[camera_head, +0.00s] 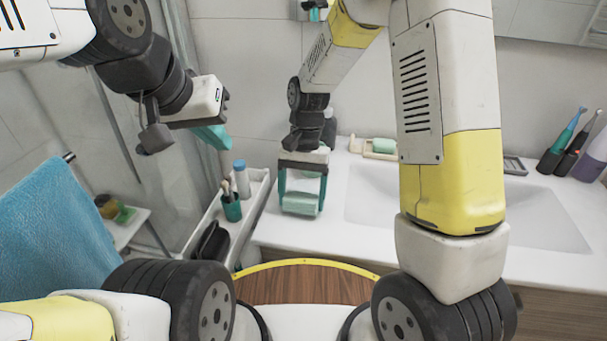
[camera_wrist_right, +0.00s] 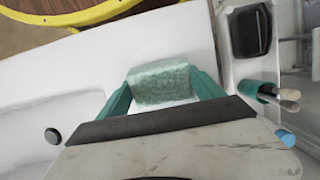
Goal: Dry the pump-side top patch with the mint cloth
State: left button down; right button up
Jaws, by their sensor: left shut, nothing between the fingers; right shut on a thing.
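The mint cloth (camera_head: 300,204) is a rolled or folded pale green piece between the teal fingers of my right gripper (camera_head: 302,190). The gripper points down at the white counter top (camera_head: 268,228), left of the sink. The cloth also shows in the right wrist view (camera_wrist_right: 162,83), close over the white surface; I cannot tell whether it touches. No wet patch can be made out. A dark bottle (camera_head: 329,127), perhaps the pump, is partly hidden behind the right gripper. My left gripper (camera_head: 220,142) is shut and empty, raised at the left above the cart.
A narrow white cart (camera_head: 259,192) beside the counter holds a teal cup with brushes (camera_head: 232,207), a blue-capped bottle (camera_head: 242,178) and a black item (camera_head: 210,242). A soap dish (camera_head: 372,150) stands behind the sink (camera_head: 375,195). A blue towel (camera_head: 50,235) hangs at left.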

jog(key=shift+s+a+f, duration=0.1)
jog(key=shift+s+a, duration=0.1)
jog(key=shift+s, duration=0.75)
jog(key=shift+s+a, duration=0.15)
jog(key=shift+s, duration=0.75)
jog(key=shift+w+d, duration=0.25)
jog(key=shift+w, duration=0.85)
jog(key=shift+w+d, duration=0.2)
jog(key=shift+w, duration=0.9)
jog(key=shift+w+d, duration=0.2)
jog(key=shift+w, duration=0.85)
jog(key=shift+w+d, duration=0.2)
jog(key=shift+w, duration=0.85)
jog(key=shift+s+a, duration=0.3)
jog(key=shift+s, duration=1.1)
jog(key=shift+s+a, duration=0.3)
jog(key=shift+s, duration=1.15)
jog(key=shift+s+a, duration=0.3)
jog(key=shift+s, duration=1.1)
notch_tip(320, 180, up, 7)
